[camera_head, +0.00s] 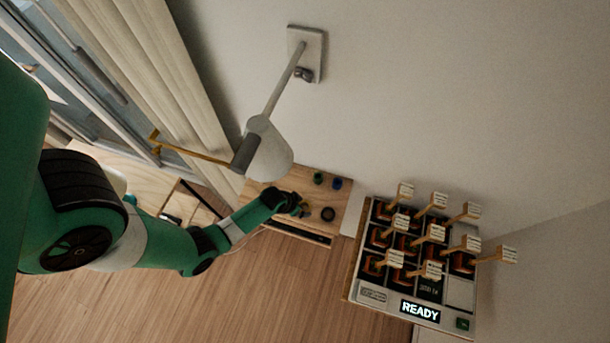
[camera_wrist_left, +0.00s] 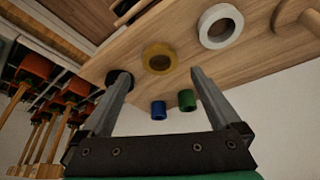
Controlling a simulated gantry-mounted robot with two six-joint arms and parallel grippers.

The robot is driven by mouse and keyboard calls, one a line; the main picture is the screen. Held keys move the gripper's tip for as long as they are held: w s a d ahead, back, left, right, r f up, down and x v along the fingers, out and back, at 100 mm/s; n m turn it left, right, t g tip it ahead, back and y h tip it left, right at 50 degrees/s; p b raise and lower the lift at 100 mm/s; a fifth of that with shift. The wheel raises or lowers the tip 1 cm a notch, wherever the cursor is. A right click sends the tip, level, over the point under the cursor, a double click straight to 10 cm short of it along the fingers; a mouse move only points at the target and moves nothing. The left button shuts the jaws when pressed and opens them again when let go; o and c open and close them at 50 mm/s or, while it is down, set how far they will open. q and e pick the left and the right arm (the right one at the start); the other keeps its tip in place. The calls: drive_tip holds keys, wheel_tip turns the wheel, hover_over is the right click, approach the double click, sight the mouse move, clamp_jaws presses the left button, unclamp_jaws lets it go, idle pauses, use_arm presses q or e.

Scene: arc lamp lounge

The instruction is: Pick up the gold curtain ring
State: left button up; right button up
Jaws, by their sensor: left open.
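The gold curtain ring (camera_wrist_left: 160,69) lies on a wooden shelf in the left wrist view, its hole facing the camera. It appears between and beyond the two fingertips of my left gripper (camera_wrist_left: 160,77). The fingers are spread and nothing is held. In the head view my left gripper (camera_head: 299,206) is over the wooden shelf (camera_head: 268,187), and a small bit of gold shows at its tip, mostly hidden. My right gripper is not in view.
A white ring (camera_wrist_left: 216,44), a black ring (camera_head: 328,214), a blue piece (camera_head: 337,183) and a green piece (camera_head: 318,178) share the shelf. A wall lamp (camera_head: 268,148) hangs above. A rack with several wooden-handled items (camera_head: 372,293) stands to the right.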

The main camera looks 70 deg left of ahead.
sight(306, 207)
use_arm(q)
drive_tip(key=b+x, duration=0.2)
drive_tip(key=x, duration=0.3)
drive_tip(key=c, duration=1.4)
drive_tip(key=shift+r, duration=0.1)
